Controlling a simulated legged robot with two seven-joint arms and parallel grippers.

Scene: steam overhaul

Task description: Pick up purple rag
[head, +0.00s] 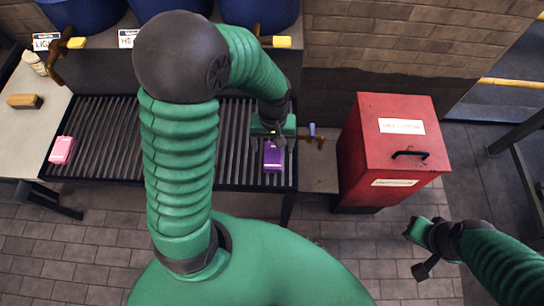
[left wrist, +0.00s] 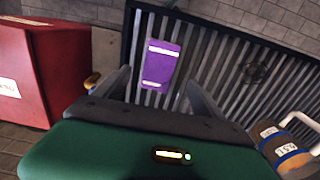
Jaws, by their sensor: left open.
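The purple rag (head: 273,160) lies folded on the right end of the slatted metal grate (head: 110,140) in the head view. In the left wrist view the purple rag (left wrist: 163,63) shows light bands near both ends and lies on the bars. My left gripper (head: 275,137) is right at the rag's far edge in the head view. In the left wrist view my left gripper (left wrist: 157,80) is open, with the rag beyond and between its fingers, and nothing is held. My right gripper (head: 412,232) is at the right, low over the floor, away from the rag; its jaw state is unclear.
A red bin (head: 395,150) with a black handle stands right of the grate. A pink rag (head: 62,150) lies at the grate's left end. Blue drums (head: 260,12) with taps stand behind. A brush (head: 25,101) and a bottle (head: 34,63) are on the left-hand table.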

